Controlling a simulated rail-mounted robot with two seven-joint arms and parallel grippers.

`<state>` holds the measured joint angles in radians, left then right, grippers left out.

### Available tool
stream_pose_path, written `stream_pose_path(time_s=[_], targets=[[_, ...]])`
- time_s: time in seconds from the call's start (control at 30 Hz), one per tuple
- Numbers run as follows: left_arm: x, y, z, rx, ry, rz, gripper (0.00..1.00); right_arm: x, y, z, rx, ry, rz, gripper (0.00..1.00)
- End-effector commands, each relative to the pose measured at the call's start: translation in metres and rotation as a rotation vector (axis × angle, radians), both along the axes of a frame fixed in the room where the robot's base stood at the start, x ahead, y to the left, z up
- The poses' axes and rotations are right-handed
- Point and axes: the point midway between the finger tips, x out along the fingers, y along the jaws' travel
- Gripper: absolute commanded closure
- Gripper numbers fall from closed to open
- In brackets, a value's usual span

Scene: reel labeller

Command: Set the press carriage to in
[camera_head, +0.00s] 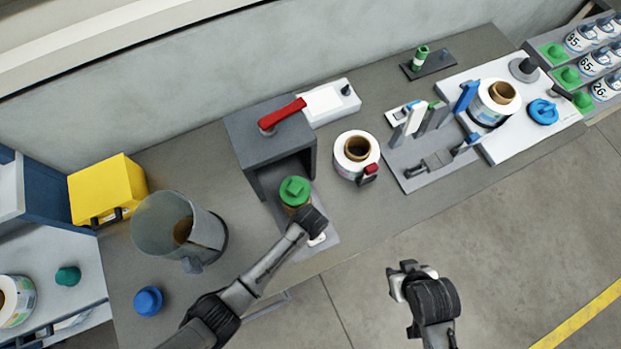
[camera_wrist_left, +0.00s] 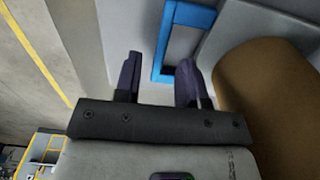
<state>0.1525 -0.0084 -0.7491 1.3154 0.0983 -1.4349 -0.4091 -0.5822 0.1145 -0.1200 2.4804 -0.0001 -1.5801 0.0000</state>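The press (camera_head: 270,135) is a grey box housing with a red lever on top. Its carriage (camera_head: 327,241) is a light grey plate that sticks out from the opening toward the front edge of the bench. A brown jar with a green lid (camera_head: 295,190) stands on it at the opening. My left gripper (camera_head: 318,232) is low at the carriage's front end and hides part of it. In the left wrist view, its fingers (camera_wrist_left: 160,82) are apart, near a blue-framed piece (camera_wrist_left: 160,60) and a large brown cylinder (camera_wrist_left: 262,105). My right gripper (camera_head: 405,280) hangs over the floor; its fingers are unclear.
A label roll with a red clip (camera_head: 357,155) stands right of the press. A clear pitcher (camera_head: 180,230), a yellow box (camera_head: 105,188) and a blue knob (camera_head: 148,301) are to the left. A grey fixture (camera_head: 430,155) and white board (camera_head: 540,125) are to the right.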

Motion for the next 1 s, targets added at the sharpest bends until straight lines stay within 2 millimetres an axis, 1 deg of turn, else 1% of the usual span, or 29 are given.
stream_pose_path(time_s=[0.03, 0.2, 0.37, 0.6, 0.67, 1.0], targets=[[0.0, 0.0, -0.006, 0.0, 0.0, 0.0, 0.63, 0.0, 0.0, -0.002, 0.0, 0.0, 0.0, 0.57], [0.0, 0.0, -0.017, 0.0, 0.0, 0.0, 0.63, 0.0, 0.0, -0.003, 0.0, -0.001, 0.0, 0.57], [0.001, 0.0, -0.021, 0.0, -0.001, 0.0, 0.63, 0.001, 0.0, -0.003, -0.001, -0.001, 0.001, 0.57], [0.0, 0.0, -0.021, 0.0, -0.001, 0.0, 0.63, 0.001, -0.002, -0.003, -0.008, -0.001, 0.006, 0.57], [0.0, 0.0, -0.021, 0.0, -0.001, 0.0, 0.68, 0.001, -0.003, -0.003, -0.01, -0.002, 0.006, 0.57], [0.0, 0.0, -0.021, -0.001, 0.0, 0.0, 1.0, 0.001, -0.003, -0.003, -0.009, -0.001, 0.006, 0.57]])
